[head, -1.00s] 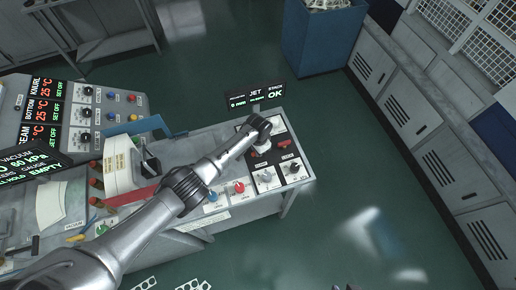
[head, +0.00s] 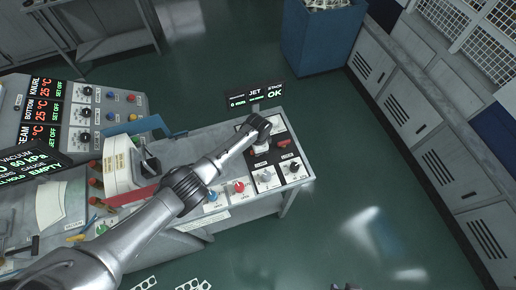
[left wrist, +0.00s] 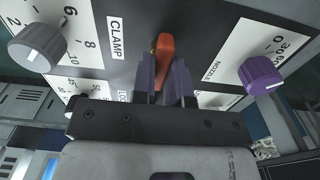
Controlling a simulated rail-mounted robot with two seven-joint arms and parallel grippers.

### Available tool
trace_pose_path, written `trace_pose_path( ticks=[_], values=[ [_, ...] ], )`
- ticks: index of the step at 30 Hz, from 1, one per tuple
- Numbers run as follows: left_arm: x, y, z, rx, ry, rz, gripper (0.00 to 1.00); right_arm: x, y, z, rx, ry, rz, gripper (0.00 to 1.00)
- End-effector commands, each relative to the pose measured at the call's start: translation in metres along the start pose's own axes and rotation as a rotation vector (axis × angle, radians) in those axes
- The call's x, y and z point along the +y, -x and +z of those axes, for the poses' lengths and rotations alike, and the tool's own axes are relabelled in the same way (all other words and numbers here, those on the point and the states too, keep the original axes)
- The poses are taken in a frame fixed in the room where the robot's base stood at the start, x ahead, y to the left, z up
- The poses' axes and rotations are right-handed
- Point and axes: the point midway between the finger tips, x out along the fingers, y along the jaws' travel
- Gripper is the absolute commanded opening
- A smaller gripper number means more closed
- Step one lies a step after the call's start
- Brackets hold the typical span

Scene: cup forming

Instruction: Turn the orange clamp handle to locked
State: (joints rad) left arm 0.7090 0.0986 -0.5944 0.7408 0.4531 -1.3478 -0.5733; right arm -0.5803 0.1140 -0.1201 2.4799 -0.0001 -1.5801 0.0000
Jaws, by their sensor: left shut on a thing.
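The orange clamp handle (left wrist: 165,44) stands upright between the fingers of my left gripper (left wrist: 165,72) in the left wrist view. The fingers are shut on it from both sides and hide its lower part. The CLAMP label (left wrist: 116,38) is on the dark panel to its left. A label starting "LO" is partly covered by the gripper, so the handle's setting is hard to read. In the head view my left gripper (head: 261,148) is down at the panel at the bench's right end, and my arm hides the handle. My right gripper is not in view.
A grey knob (left wrist: 38,46) is left of the handle and a purple nozzle knob (left wrist: 260,75) right of it. In the head view, a red knob (head: 239,187) and a red lever (head: 283,143) are close to my arm. A small display (head: 257,96) stands behind.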

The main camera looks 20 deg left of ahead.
Motion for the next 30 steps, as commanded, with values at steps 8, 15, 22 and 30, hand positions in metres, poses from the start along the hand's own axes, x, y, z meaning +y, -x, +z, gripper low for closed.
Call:
trace_pose_path(
  ticks=[8, 15, 22, 30],
  values=[
    [0.0, 0.0, 0.0, 0.0, -0.002, -0.001, 0.24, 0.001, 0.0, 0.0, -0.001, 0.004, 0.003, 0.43],
    [0.0, 0.0, 0.0, 0.0, -0.001, -0.001, 0.39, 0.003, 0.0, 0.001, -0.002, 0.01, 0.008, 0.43],
    [0.0, 0.004, 0.0, 0.001, -0.001, -0.001, 0.39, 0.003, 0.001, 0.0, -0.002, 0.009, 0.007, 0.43],
    [-0.001, 0.042, 0.0, 0.003, -0.002, -0.003, 0.39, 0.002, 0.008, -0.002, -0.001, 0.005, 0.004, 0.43]
  ],
)
